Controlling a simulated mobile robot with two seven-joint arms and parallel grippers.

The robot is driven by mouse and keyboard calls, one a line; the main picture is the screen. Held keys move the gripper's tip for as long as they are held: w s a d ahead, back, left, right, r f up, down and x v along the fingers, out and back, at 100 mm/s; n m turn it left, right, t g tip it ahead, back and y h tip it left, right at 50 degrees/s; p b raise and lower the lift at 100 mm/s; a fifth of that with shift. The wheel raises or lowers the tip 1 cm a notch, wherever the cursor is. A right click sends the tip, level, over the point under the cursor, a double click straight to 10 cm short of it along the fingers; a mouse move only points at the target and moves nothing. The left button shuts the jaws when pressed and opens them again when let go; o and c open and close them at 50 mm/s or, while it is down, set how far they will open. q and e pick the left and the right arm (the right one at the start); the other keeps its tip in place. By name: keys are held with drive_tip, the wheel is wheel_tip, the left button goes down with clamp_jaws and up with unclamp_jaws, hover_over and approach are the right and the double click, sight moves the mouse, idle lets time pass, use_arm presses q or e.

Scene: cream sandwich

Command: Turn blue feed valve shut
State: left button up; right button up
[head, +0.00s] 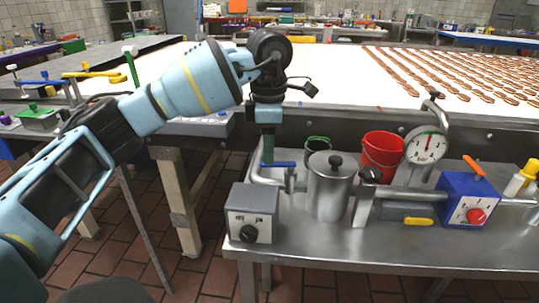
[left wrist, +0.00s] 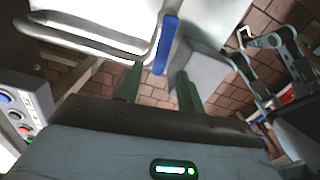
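The blue valve handle (head: 278,164) sits on a silver pipe at the left end of the metal bench, beside a lidded steel pot. My left gripper (head: 268,157) points down just above the handle. In the left wrist view, the blue handle (left wrist: 167,45) lies between and just beyond the green fingertips of my left gripper (left wrist: 159,72). The two fingers stand apart with a gap between them, so the gripper is open. I see no contact with the handle. My right gripper cannot be made out in either view.
A grey control box (head: 251,212) with a black knob stands at the bench's left front. The steel pot (head: 329,186), a red bucket (head: 382,155), a dial gauge (head: 427,146) and a blue box (head: 467,199) stand to the right. A white conveyor (head: 345,75) runs behind.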

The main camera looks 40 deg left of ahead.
use_arm(q)
drive_tip(key=shift+f, duration=1.15)
use_arm(e)
drive_tip(key=shift+w, duration=0.45)
drive_tip(key=shift+s, duration=0.1)
use_arm(q)
clamp_jaws()
use_arm(e)
drive_tip(key=shift+s, duration=0.1)
drive_tip(key=shift+r, duration=0.1)
